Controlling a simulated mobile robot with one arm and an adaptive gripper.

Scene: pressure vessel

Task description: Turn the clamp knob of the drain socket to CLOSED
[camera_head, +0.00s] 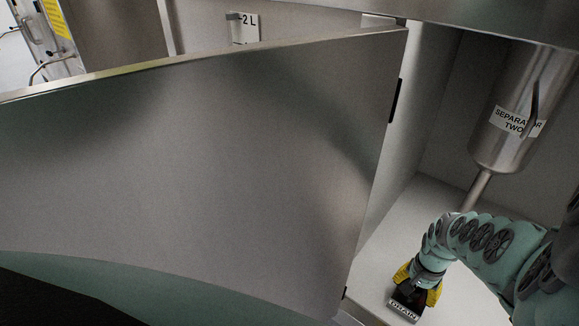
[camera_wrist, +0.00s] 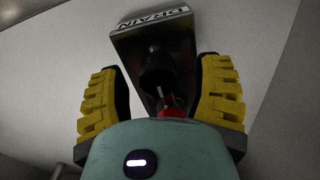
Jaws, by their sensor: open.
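The drain socket (camera_head: 404,308) is a dark block with a white DRAIN label, low at the right in the head view. It also shows at the top of the wrist view (camera_wrist: 140,38), its label upside down. A dark rounded part (camera_wrist: 160,72), perhaps the clamp knob, lies in its shadowed hollow, with a thin light pin and a red piece (camera_wrist: 172,112) below. My gripper (camera_head: 420,284) has yellow ribbed fingers, spread either side of the socket in the wrist view (camera_wrist: 158,68). Any contact is unclear. The knob's setting and any CLOSED mark cannot be read.
A large metal door panel (camera_head: 200,150) fills the left and middle of the head view. A steel vessel (camera_head: 512,105) labelled SEPARATOR TWO hangs at the right, its pipe (camera_head: 476,190) running down behind my arm. The pale cabinet floor (camera_head: 385,260) around the socket looks clear.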

